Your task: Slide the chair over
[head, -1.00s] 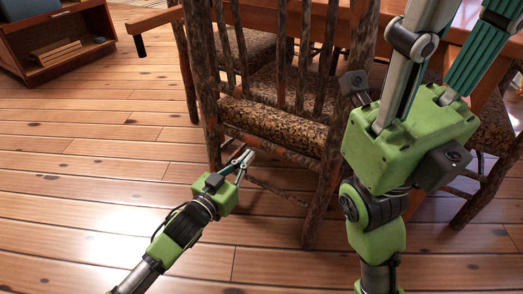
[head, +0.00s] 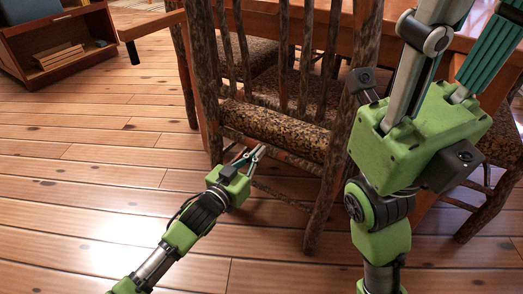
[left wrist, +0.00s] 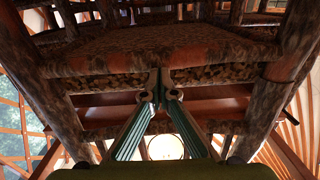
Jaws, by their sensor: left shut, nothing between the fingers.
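The chair has rough, bark-like posts and a dark patterned seat (head: 270,130). It stands upright at the table, with its slatted back (head: 318,60) towards me. My left gripper (head: 259,152) is shut and empty, low behind the chair, just below the rear seat edge. In the left wrist view its fingertips (left wrist: 161,88) meet in front of the seat's patterned rear edge (left wrist: 105,82), between two posts. I cannot tell whether they touch it. My right gripper rises large in front of the chair's right side; its fingertips are beyond the top edge.
A wooden table (head: 265,8) stands behind the chair, and other chairs with patterned seats stand around it. A low open cabinet (head: 60,45) with books is at the upper left. The plank floor (head: 80,170) is clear on the left.

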